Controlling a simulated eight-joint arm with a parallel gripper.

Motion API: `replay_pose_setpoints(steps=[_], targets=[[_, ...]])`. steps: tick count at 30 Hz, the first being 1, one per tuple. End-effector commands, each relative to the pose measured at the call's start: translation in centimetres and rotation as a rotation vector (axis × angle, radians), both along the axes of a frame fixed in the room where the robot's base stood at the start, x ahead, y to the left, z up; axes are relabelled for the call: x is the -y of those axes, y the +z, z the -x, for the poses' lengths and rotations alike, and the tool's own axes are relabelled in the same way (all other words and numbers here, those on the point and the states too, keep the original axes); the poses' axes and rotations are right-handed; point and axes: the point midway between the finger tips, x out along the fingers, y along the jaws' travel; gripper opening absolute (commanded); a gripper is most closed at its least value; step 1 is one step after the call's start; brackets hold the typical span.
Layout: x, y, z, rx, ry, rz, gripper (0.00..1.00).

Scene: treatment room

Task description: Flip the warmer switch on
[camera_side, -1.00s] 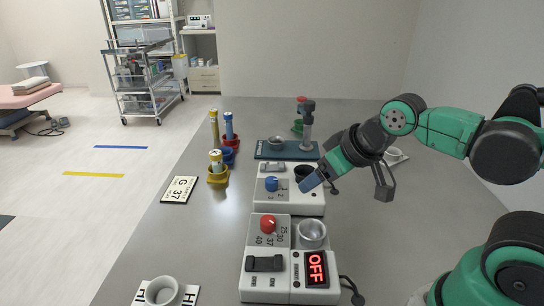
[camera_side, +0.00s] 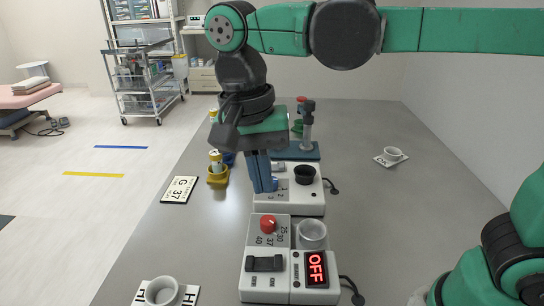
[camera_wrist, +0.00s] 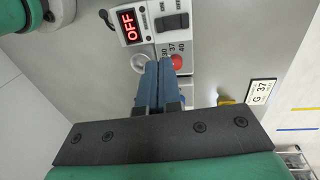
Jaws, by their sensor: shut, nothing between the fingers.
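The warmer (camera_side: 252,226) is a white box at the front of the table. It has a black rocker switch (camera_side: 265,264), a red knob (camera_side: 268,224) beside temperature marks, a round metal well (camera_side: 311,234) and a display (camera_side: 316,268) reading OFF in red. In the wrist view the switch (camera_wrist: 171,22) and the OFF display (camera_wrist: 130,25) show at the top. My gripper (camera_side: 266,188) is shut and empty, its blue fingers pointing down in front of the second white device, behind the warmer. In the wrist view the fingertips (camera_wrist: 158,66) appear beside the red knob (camera_wrist: 177,61), apart from the switch.
Behind the warmer stands a second white device (camera_side: 308,198) with a blue knob and black cup. A yellow cup (camera_side: 217,178) holding a vial and a G 37 card (camera_side: 179,190) are left. A white cup (camera_side: 162,291) stands front left. The right side is mostly clear.

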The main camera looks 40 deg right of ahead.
Motion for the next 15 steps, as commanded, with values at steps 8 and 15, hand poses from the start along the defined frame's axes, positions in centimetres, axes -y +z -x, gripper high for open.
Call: replay_pose_setpoints(steps=[8, 15], targets=[[-0.13, 0.06, 0.04, -0.007, -0.013, 0.007, 0.0], [-0.06, -0.74, 0.07, -0.007, -0.012, 0.006, 0.0]])
